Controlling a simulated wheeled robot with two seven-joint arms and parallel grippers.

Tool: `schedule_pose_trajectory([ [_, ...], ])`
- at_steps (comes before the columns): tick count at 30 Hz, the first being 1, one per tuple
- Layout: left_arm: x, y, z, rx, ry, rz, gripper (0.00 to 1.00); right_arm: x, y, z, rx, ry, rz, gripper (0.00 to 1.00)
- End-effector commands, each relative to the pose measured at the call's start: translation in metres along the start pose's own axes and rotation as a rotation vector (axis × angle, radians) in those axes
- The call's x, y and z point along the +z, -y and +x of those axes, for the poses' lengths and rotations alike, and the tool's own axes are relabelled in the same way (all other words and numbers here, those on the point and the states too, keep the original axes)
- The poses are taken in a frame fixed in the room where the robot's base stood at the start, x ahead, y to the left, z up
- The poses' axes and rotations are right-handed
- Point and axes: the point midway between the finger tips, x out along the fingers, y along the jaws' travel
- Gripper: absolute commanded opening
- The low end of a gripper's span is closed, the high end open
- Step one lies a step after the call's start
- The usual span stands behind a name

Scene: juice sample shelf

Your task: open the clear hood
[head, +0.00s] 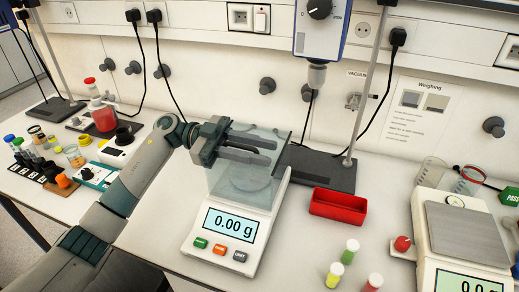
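The clear hood (245,183) is a see-through cover on the back part of the white balance (220,258) in the middle of the bench. The balance's display reads 0.00 g. My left gripper (272,154) is at the upper part of the hood, its two dark fingers pointing right. A gap shows between the fingers, and I see nothing clearly held in it. Whether the fingers touch the hood or are only in front of it, I cannot tell. The gripper hides part of the hood's upper left edge. My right gripper is not in view.
A red tray (338,206) lies right of the balance, with several capped vials (350,250) in front of it. A second balance (470,235) is at the right. A stand with a dark base (318,168) stands behind. Bottles and a vial rack (42,170) are at the left.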

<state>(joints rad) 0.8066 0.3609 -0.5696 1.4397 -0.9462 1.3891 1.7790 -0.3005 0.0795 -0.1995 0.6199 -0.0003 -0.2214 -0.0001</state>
Motion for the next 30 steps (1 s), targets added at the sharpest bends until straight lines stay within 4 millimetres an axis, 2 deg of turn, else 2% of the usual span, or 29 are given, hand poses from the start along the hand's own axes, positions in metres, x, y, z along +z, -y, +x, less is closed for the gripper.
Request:
schedule_pose_trajectory([
  [1,0.0,0.0,0.0,0.0,0.0,0.0,0.26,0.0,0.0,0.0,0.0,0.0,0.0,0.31],
  [4,0.0,0.0,0.0,0.0,0.0,0.0,0.02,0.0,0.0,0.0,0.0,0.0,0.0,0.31],
  [5,0.0,0.0,0.0,0.0,0.0,0.0,0.0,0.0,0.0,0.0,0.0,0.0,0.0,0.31],
  [13,-0.002,0.002,0.0,0.0,0.001,-0.005,0.0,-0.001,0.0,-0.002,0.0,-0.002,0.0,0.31],
  [19,-0.009,0.011,-0.001,-0.001,0.002,-0.047,0.0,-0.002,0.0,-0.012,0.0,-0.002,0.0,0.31],
  [23,-0.016,0.023,-0.001,-0.001,0.003,-0.104,0.0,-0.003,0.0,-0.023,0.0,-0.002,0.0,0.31],
  [30,-0.028,0.057,-0.001,-0.003,0.002,-0.265,0.0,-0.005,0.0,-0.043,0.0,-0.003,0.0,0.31],
])
